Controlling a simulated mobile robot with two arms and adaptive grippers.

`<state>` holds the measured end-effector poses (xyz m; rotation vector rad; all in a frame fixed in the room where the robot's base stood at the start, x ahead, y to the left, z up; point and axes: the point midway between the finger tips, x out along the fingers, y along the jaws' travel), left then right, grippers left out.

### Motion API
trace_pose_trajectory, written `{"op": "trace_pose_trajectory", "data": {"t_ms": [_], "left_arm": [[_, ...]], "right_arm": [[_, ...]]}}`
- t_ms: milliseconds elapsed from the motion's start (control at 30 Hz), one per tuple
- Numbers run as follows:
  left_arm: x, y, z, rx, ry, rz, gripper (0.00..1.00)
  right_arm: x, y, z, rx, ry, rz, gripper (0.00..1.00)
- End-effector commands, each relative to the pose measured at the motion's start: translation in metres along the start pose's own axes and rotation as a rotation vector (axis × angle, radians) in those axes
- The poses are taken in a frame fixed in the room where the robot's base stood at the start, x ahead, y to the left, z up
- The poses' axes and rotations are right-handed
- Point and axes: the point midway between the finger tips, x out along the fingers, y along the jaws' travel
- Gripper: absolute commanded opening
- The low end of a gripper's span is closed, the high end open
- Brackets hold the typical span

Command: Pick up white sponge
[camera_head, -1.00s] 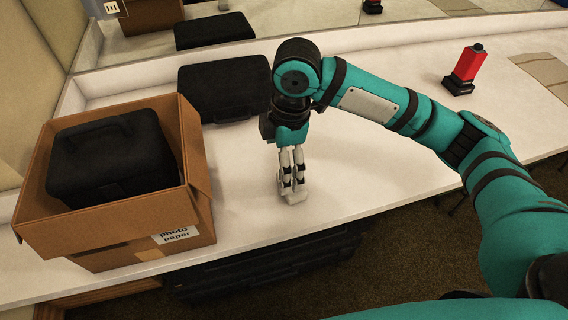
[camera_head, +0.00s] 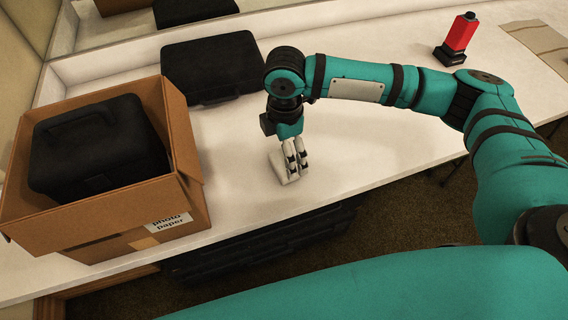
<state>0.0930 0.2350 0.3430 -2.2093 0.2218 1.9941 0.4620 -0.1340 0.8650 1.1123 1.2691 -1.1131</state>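The white sponge (camera_head: 280,166) lies on the white counter (camera_head: 390,150), toward its front edge. It is pale like the counter and partly hidden by my fingers. My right gripper (camera_head: 296,172) points down at the sponge, its fingertips overlapping the sponge's right side in this view. The two fingers look close together, and I cannot tell whether they grip the sponge or only stand beside it. My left gripper is not in view.
A cardboard photo paper box (camera_head: 185,190) holding a black case (camera_head: 100,150) stands at left. Another black case (camera_head: 213,68) lies behind the gripper. A red bottle-like item (camera_head: 460,38) stands at back right. The counter's middle is mostly clear beneath my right arm.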

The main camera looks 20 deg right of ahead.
Motion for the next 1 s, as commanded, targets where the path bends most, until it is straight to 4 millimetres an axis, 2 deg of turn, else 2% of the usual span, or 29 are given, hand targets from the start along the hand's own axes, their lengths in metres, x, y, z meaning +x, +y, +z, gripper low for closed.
{"op": "trace_pose_trajectory", "data": {"t_ms": [133, 400, 700, 1000], "left_arm": [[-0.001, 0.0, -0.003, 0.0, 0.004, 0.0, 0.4], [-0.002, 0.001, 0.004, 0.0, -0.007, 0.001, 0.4], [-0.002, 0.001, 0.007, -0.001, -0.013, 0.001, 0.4], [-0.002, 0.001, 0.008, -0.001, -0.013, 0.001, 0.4]], "right_arm": [[0.012, 0.0, 0.0, 0.0, -0.002, -0.002, 1.0], [0.049, 0.0, -0.002, 0.0, -0.001, -0.001, 1.0], [0.053, 0.001, -0.002, 0.0, 0.0, 0.001, 0.99], [0.053, 0.001, -0.002, 0.0, 0.0, 0.001, 0.59]]}}
